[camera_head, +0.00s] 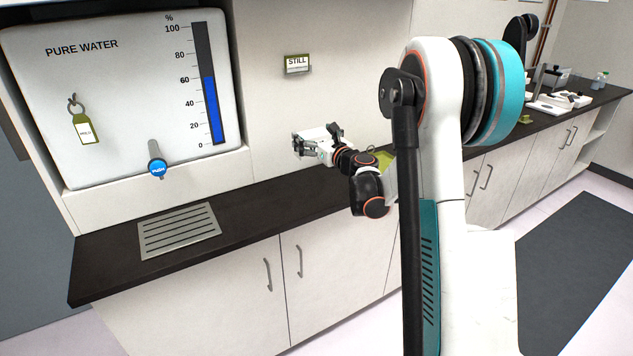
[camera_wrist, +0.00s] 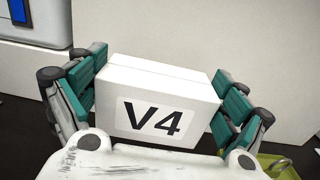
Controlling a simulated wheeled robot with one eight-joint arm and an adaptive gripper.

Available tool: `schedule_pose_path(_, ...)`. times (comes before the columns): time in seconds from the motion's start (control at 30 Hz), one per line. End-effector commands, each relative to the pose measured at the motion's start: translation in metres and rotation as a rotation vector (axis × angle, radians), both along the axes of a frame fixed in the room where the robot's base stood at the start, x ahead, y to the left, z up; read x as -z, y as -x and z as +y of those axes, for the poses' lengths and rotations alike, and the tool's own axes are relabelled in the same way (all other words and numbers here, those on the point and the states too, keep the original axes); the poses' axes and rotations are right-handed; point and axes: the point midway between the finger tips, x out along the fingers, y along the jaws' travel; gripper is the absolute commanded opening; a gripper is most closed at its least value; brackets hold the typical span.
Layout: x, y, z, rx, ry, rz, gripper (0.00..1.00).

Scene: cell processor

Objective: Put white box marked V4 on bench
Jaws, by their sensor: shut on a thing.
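The white box marked V4 (camera_wrist: 158,88) is between the two teal-padded fingers of my gripper (camera_wrist: 160,95) in the wrist view. The fingers press on its left and right sides, and the V4 label faces the wrist camera. In the head view my gripper (camera_head: 312,145) is small and hangs above the dark bench (camera_head: 270,205), near the back wall. The box is hard to make out there between the fingers. The gap between the box's underside and the bench cannot be judged exactly.
A pure water panel (camera_head: 110,95) with a blue knob (camera_head: 158,168) stands at the left. A metal drain grate (camera_head: 180,230) lies on the bench below it. A STILL tag (camera_head: 297,64) hangs on the wall. Bare bench lies right of the grate. Equipment (camera_head: 555,100) stands far right.

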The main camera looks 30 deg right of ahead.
Motion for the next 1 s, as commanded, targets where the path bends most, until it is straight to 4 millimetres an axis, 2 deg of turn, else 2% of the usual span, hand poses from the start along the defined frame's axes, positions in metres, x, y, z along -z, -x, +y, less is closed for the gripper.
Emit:
schedule_pose_path(0.03,0.018,0.000,0.000,0.000,0.000,0.000,0.48)
schedule_pose_path(0.1,0.035,0.000,0.000,0.000,0.000,0.000,0.48)
schedule_pose_path(0.3,0.077,0.000,0.000,0.000,0.000,0.000,0.48)
schedule_pose_path(0.4,0.089,0.000,0.001,0.000,0.000,0.000,0.48)
schedule_pose_path(0.63,0.102,0.000,0.001,0.000,0.000,0.000,0.48)
schedule_pose_path(0.87,0.134,0.000,0.001,0.000,0.000,0.000,0.48)
schedule_pose_path(1.0,0.137,0.000,0.001,0.000,0.000,0.000,0.48)
